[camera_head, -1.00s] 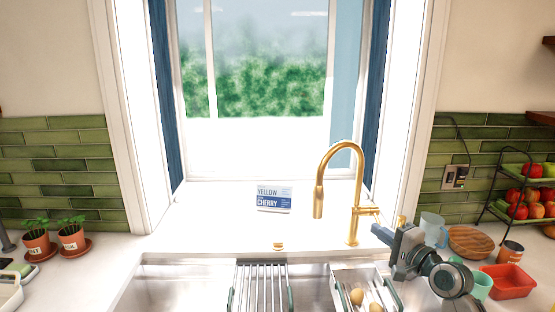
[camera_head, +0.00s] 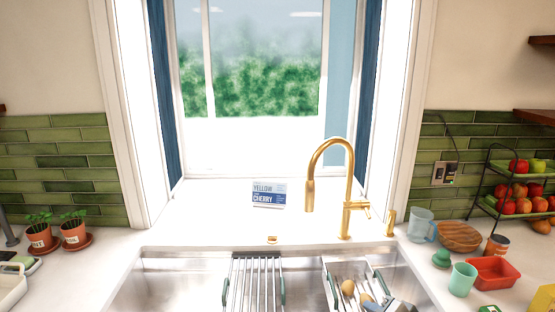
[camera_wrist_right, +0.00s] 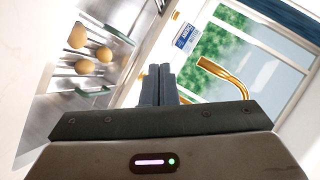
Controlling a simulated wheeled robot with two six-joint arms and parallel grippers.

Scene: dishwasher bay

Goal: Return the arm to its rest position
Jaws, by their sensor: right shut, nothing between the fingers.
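My right gripper (camera_wrist_right: 160,85) shows in the right wrist view with its two dark fingers together and nothing between them. In the head view a small grey part of my right gripper (camera_head: 400,305) shows at the bottom edge, in front of the rack with potatoes at the right of the sink. My left gripper is not in view.
A gold faucet (camera_head: 347,190) stands behind the sink. A rack holds potatoes (camera_head: 348,287); a drying rack (camera_head: 256,285) is left of it. A mint cup (camera_head: 462,279), red tray (camera_head: 493,273), clear pitcher (camera_head: 421,226) and tiered fruit stand (camera_head: 487,200) crowd the right counter.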

